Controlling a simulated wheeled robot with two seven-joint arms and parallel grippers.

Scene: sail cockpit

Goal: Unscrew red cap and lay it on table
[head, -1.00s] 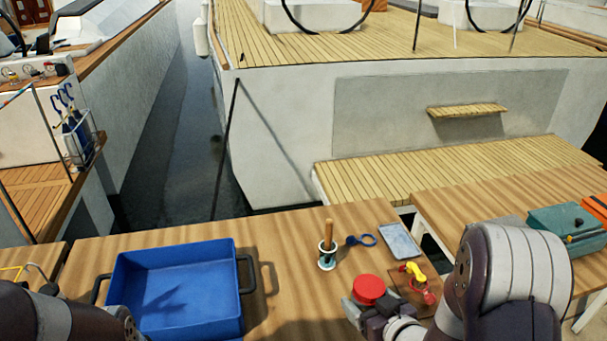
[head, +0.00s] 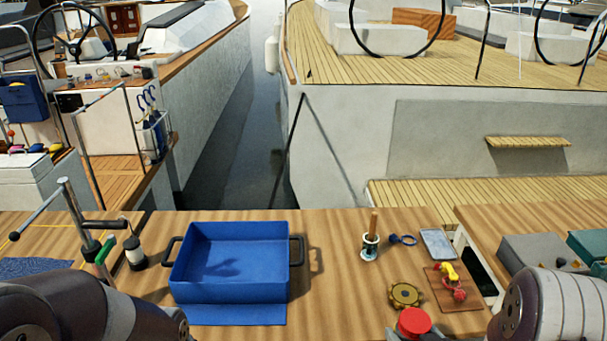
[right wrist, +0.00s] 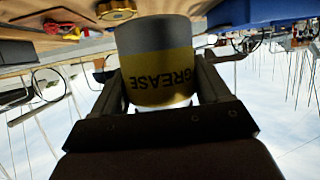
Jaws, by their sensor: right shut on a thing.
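The round red cap (head: 414,321) shows from above at the lower edge of the head view, at the front of the wooden table (head: 340,290). In the right wrist view, my right gripper (right wrist: 157,78) is shut around a grey and yellow tub marked GREASE (right wrist: 160,60), which appears upside down there. The red cap does not show in that view. In the head view it sits where the tub's top would be, but the tub is hidden below it. My left arm shows at lower left; its gripper is out of sight.
A toothed brass-coloured ring (head: 405,294) lies behind the cap. A blue tray (head: 235,292) fills the left-middle of the table. Bare wood lies between tray and ring.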

